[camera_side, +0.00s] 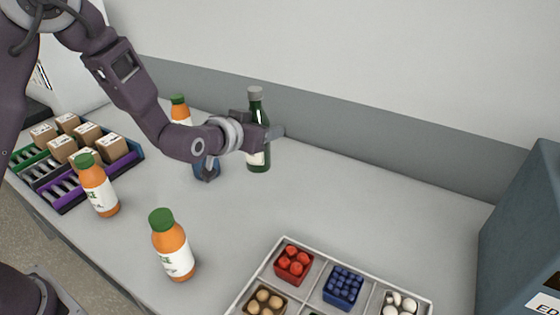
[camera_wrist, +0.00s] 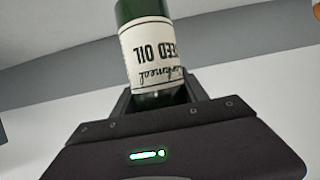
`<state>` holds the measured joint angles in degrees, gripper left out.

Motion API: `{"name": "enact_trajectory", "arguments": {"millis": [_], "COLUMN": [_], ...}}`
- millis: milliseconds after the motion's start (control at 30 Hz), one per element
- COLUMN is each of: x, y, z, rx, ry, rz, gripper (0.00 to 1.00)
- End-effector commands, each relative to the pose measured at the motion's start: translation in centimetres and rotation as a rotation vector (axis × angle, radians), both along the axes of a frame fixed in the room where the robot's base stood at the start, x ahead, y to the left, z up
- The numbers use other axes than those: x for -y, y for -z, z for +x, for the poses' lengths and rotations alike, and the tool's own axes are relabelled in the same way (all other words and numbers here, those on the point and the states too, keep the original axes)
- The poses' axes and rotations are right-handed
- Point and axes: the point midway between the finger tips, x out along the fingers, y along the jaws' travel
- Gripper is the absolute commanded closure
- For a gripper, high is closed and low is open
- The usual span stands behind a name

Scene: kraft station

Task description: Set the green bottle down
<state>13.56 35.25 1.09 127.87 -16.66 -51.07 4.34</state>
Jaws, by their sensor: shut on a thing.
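The green bottle (camera_side: 257,108) is dark green glass with a grey cap and a pale label. It stands about upright in the side view, near the back of the table. My gripper (camera_side: 268,133) is shut around its middle. I cannot tell whether its base touches the table or hangs just above it.
Orange bottles with green caps stand at front (camera_side: 174,250), left (camera_side: 97,188) and back (camera_side: 180,112). A divided tray (camera_side: 268,252) holds produce boxes. Small cartons (camera_side: 88,134) fill racks at left. The table (camera_side: 345,195) is clear right of the bottle.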

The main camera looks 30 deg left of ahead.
Motion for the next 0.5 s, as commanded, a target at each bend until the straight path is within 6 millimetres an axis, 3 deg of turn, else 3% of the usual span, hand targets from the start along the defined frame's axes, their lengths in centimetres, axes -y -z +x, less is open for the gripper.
{"name": "enact_trajectory", "arguments": {"millis": [133,233,367,500], "x": [0.7,3.0,8.1,14.7], "y": [-0.6,-0.6,-0.6,-0.7], "z": [0.2,0.6,1.3,1.2], "rx": [0.003,0.004,0.005,0.006], "ry": [0.012,0.047,0.124,0.220], "rz": [0.000,0.001,0.002,0.002], "gripper": [1.00,1.00,1.00,1.00]}}
